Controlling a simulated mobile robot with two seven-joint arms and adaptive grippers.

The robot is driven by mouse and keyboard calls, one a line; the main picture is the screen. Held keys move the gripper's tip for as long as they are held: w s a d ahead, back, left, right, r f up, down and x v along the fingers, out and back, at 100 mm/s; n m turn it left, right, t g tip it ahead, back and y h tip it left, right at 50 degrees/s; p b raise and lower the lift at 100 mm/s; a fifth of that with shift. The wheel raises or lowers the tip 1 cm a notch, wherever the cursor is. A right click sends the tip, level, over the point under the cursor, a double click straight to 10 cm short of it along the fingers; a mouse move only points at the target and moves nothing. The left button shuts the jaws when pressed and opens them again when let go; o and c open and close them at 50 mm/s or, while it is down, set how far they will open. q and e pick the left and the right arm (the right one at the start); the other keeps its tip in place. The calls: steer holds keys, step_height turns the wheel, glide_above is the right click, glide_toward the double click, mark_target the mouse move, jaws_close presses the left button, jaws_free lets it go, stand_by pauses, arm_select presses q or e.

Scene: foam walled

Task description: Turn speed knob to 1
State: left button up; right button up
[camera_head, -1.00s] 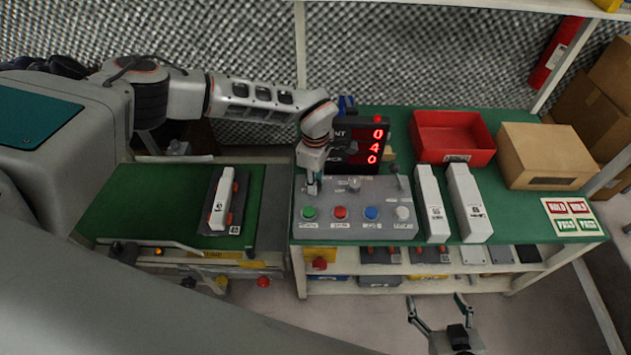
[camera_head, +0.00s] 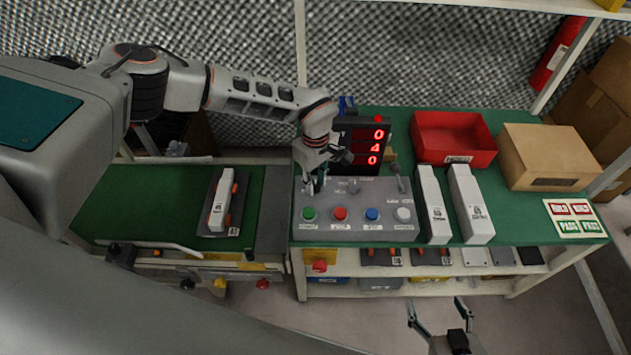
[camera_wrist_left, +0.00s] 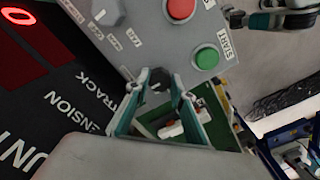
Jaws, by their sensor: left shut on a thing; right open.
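The grey control panel (camera_head: 345,224) stands on the green bench, with green, red, blue and white buttons along its front. My left gripper (camera_head: 316,186) is over the panel's left end, pointing down. In the left wrist view my left gripper (camera_wrist_left: 160,92) is shut on a dark knob (camera_wrist_left: 158,80), near the green button (camera_wrist_left: 206,58). The fingers hide this knob in the head view, and I cannot read its setting. A second, grey knob (camera_wrist_left: 108,12) shows beside a printed scale. My right gripper (camera_head: 440,312) is open and empty, in front of the bench.
A black display (camera_head: 372,145) with red digits stands behind the panel. Two white boxes (camera_head: 433,205) (camera_head: 470,205) stand right of it, with a red bin (camera_head: 452,128) and a cardboard box (camera_head: 545,155) behind. A green conveyor (camera_head: 150,205) carries a white and orange part (camera_head: 222,203).

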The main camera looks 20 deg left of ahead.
mark_target(316, 184)
arm_select(q)
steer(key=o, duration=1.1)
steer(key=shift+r, duration=0.1)
step_height(316, 184, up, 12)
